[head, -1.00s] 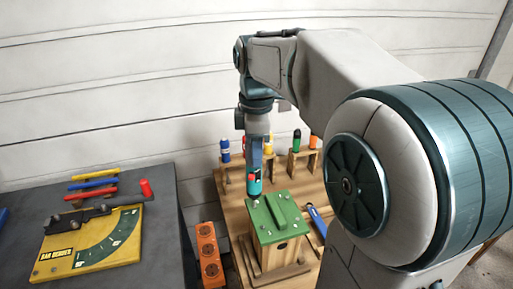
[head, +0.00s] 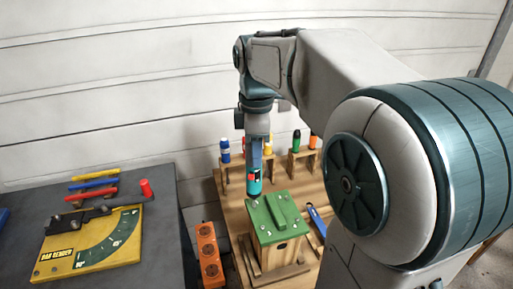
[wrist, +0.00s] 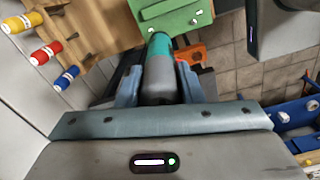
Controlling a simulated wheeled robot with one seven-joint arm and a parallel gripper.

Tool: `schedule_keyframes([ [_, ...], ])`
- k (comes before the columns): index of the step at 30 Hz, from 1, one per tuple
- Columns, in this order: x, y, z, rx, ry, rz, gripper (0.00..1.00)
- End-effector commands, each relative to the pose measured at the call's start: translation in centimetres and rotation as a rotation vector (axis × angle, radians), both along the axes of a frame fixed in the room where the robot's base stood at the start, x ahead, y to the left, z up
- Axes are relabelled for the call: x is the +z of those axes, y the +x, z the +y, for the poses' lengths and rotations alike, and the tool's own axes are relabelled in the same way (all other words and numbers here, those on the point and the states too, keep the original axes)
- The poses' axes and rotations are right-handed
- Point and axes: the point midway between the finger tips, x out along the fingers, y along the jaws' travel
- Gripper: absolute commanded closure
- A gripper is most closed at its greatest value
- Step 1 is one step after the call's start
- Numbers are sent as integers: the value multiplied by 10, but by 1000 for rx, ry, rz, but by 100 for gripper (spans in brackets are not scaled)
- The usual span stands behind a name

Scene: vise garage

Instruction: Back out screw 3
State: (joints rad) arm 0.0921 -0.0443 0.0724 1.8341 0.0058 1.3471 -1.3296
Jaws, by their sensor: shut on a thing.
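My gripper (head: 254,172) points down, shut on a driver with a teal and grey body (wrist: 160,63). In the head view the driver (head: 254,187) shows teal with a red mark, upright over the back left corner of a green lid (head: 264,223). Its tip looks slightly above the lid; I cannot tell whether it touches a screw. The green lid covers a wooden box (head: 283,252). In the wrist view the lid (wrist: 180,14) is at the top, with small screw heads near its edge. No screw numbers are readable, so I cannot tell which is screw 3.
Coloured handles stand in wooden racks behind the box, among them a blue one (head: 225,151) and a green one (head: 296,142). An orange block with holes (head: 208,250) stands left of the wooden bench. A yellow bar bender (head: 85,245) lies on the dark table at left.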

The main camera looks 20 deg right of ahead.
Motion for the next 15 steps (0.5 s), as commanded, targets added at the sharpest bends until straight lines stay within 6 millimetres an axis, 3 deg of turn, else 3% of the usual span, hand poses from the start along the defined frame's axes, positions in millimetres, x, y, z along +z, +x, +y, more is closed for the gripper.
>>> schedule_keyframes([
  [7,-3,-2,0,0,1,15,89],
  [15,20,-1,1,1,1,11,89],
])
